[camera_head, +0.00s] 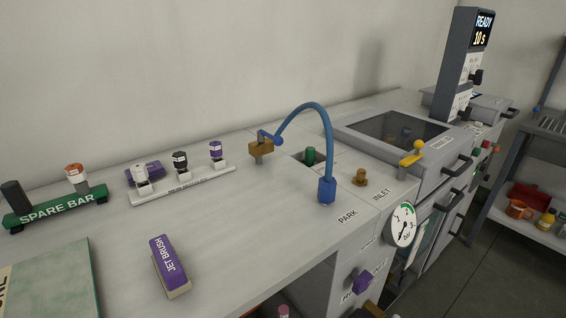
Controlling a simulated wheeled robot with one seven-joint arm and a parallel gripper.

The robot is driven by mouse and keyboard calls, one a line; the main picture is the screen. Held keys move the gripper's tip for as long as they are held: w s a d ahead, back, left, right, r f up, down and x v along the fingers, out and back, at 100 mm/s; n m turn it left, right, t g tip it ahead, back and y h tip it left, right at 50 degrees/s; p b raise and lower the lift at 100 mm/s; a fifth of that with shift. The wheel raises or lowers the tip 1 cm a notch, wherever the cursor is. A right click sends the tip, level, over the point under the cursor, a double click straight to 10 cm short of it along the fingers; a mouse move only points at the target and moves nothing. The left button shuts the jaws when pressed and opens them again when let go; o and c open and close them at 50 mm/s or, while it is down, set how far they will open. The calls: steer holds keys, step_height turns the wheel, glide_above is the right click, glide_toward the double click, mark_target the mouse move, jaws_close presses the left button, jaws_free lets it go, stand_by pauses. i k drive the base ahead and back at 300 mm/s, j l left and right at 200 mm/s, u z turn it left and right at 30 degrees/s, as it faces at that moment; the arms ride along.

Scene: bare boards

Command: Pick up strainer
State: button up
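I cannot tell which thing, if any, is the strainer; nothing in view is labelled so. A green cylindrical piece (310,156) stands in a small square opening in the bench top, its lower part hidden. A brass fitting (360,177) stands near the INLET label. A blue hose (318,112) arches from a brass tap (261,149) to a blue end piece (327,190) by the PARK label. My gripper is not in view.
A purple jet brush (171,266) lies on the bench front. A green spare bar (57,207) and a white rack (182,186) with capped pieces stand at left. A lidded unit (376,126), pressure gauge (401,225) and display post (463,65) are at right.

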mark_target(309, 162)
steer(key=i+l+u, duration=0.35)
steer(key=l, duration=0.25)
steer(key=i+l+u, duration=0.35)
steer(key=l, duration=0.3)
steer(key=i+l+u, duration=0.2)
steer(key=l, duration=0.15)
steer(key=i+j+z, duration=0.25)
steer(key=i+j, duration=0.2)
steer(key=k, duration=0.15)
steer(key=i, duration=0.25)
steer(key=j, duration=0.05)
